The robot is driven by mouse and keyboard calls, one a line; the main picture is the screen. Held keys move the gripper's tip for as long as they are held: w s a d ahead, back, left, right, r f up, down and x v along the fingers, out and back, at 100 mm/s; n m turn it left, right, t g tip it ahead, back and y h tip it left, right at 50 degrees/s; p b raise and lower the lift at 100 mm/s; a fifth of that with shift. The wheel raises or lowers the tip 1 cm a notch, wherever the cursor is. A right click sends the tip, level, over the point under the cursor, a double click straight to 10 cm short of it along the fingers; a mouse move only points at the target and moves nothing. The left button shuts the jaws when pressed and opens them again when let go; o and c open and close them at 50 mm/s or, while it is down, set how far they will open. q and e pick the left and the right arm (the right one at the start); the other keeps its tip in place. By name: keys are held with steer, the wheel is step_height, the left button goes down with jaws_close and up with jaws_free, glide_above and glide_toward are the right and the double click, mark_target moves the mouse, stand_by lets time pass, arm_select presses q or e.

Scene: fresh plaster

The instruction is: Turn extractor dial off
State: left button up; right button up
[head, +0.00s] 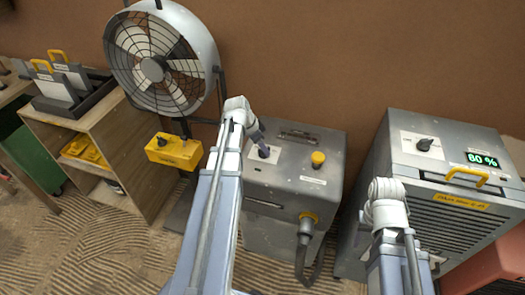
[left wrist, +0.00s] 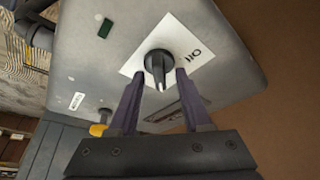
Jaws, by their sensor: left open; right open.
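The extractor is a grey metal box (head: 297,165) in the middle of the head view, with a hose at its front. Its black dial (left wrist: 158,65) sits on a white label plate (left wrist: 190,42) in the left wrist view, with marks that appear upside down. The dial's grip ridge runs roughly up and down in that picture. My left gripper (head: 260,136) is over the box's top at the dial. In the left wrist view my left gripper (left wrist: 159,73) is open, its dark fingers on either side of the dial; contact is unclear. My right gripper's fingers are not visible.
A yellow knob (head: 318,158) stands on the box's top. Right of it is a grey dehumidifier (head: 455,135) with its own dial (head: 424,144) and an 80 % display. A large fan (head: 160,60) and a wooden shelf (head: 125,135) stand to the left.

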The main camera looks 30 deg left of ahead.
arm_select(q)
jaws_close()
stand_by(0.3)
stand_by(0.3)
